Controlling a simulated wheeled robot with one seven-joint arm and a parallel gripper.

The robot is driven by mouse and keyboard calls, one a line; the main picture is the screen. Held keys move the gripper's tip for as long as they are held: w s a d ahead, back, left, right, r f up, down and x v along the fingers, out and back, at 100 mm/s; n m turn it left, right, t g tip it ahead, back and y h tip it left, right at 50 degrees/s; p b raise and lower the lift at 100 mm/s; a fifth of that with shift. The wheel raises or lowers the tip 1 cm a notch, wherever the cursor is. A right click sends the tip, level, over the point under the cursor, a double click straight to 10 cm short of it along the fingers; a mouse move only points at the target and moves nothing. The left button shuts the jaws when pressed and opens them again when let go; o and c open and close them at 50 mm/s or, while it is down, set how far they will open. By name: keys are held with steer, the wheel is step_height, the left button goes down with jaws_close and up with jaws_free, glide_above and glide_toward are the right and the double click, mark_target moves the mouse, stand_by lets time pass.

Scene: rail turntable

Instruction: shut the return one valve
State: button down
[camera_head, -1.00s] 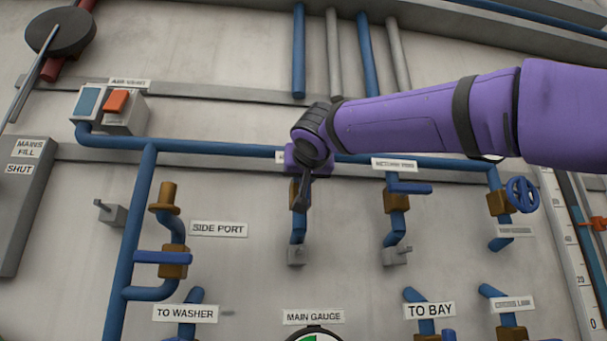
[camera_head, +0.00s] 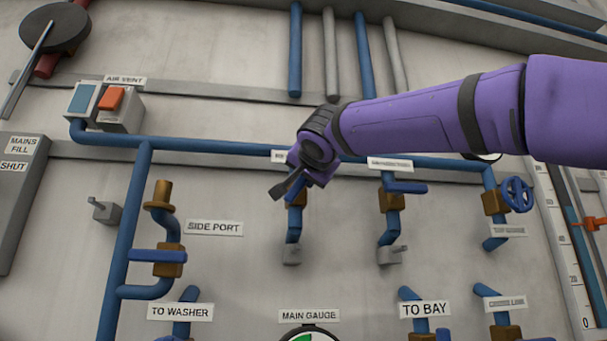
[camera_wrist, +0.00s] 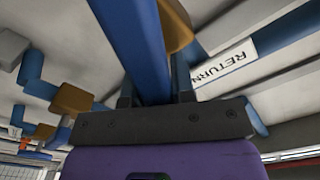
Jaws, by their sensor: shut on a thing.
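The valve under the partly hidden label (camera_head: 279,156) beginning "RE" has a brass body (camera_head: 297,200) on a short blue pipe (camera_head: 294,226). My gripper (camera_head: 288,184) is in front of it and hides most of its handle. In the wrist view a blue lever (camera_wrist: 140,45) runs between the fingers of my gripper (camera_wrist: 154,90), which is shut on it. The lever's exact angle to the pipe cannot be told.
A similar valve (camera_head: 391,201) with a blue lever lying across its pipe is to the right. A blue handwheel (camera_head: 517,194) is farther right. The side port valve (camera_head: 169,262) is lower left. A blue header pipe (camera_head: 230,149) runs behind my arm.

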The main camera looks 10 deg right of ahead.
steer(key=shift+d+f+m, duration=0.25)
steer(key=shift+f+m, duration=0.2)
steer(key=shift+m, duration=1.45)
steer(key=shift+d+f+m, duration=0.2)
steer(key=shift+f+m, duration=0.25)
steer(key=shift+m, duration=1.45)
steer(key=shift+d+f+m, duration=0.25)
steer(key=shift+f+m, duration=0.2)
steer(key=shift+m, duration=1.45)
steer(key=c, duration=1)
jaws_free()
steer(key=shift+o, duration=0.2)
steer(key=s, duration=1)
steer(key=shift+s, duration=0.4)
steer(key=shift+d+f, duration=0.1)
